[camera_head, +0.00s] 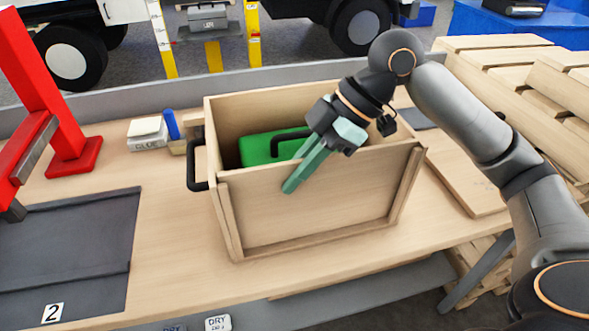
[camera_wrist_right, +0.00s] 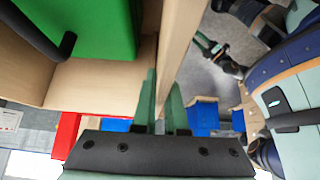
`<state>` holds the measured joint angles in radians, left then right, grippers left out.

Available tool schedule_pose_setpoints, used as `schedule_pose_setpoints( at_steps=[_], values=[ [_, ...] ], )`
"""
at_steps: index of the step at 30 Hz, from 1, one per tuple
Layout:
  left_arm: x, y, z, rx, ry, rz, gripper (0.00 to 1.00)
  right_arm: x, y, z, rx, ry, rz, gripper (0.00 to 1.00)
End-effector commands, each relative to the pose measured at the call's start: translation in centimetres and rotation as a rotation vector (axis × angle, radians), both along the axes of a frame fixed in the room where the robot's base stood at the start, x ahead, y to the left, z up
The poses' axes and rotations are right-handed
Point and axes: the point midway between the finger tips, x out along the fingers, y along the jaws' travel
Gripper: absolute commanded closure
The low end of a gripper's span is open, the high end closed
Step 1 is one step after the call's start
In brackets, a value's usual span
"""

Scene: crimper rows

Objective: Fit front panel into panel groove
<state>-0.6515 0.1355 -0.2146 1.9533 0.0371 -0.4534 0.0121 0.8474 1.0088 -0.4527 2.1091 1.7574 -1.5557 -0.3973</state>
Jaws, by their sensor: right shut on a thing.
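The front panel (camera_head: 325,195) is a plain wooden board standing upright at the near side of a wooden crate (camera_head: 228,122). It sits between the two front uprights, above the bottom rail (camera_head: 320,238); I cannot tell how deep its edges are in the groove. My right gripper (camera_head: 296,182) is shut on the panel's top edge, left of the middle, with a finger in front of the board. In the right wrist view the panel edge (camera_wrist_right: 178,45) runs between the fingers (camera_wrist_right: 165,100).
A green case (camera_head: 258,150) with a black handle lies inside the crate. A black handle (camera_head: 190,168) juts from the crate's left side. A glue box (camera_head: 147,133) and a red frame (camera_head: 72,155) stand left.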

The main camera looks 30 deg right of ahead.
Motion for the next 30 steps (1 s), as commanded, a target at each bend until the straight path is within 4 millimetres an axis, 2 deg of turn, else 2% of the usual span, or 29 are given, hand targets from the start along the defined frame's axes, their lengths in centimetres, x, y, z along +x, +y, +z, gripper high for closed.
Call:
schedule_pose_setpoints(
  at_steps=[9, 10, 19, 26, 30],
  values=[
    [-0.02, -0.23, -0.32, -0.003, 0.003, -0.005, 0.5, -0.01, 0.0, -0.8, 0.001, -0.002, 0.0, 1.0],
    [-0.03, -0.26, -0.24, -0.002, 0.004, -0.005, 0.5, 0.0, 0.0, -0.73, 0.001, -0.002, 0.0, 0.88],
    [0.02, -0.32, -0.1, -0.004, 0.003, -0.007, 0.5, 0.0, 0.0, -0.72, 0.0, -0.001, 0.001, 0.55],
    [0.04, -0.33, -0.08, -0.004, -0.001, -0.007, 0.5, -0.03, -0.03, -0.78, -0.001, 0.001, 0.001, 0.55],
    [0.04, -0.32, 0.08, -0.004, -0.002, -0.006, 0.5, -0.07, -0.56, 0.02, 0.0, -0.001, -0.002, 0.55]
  ],
)
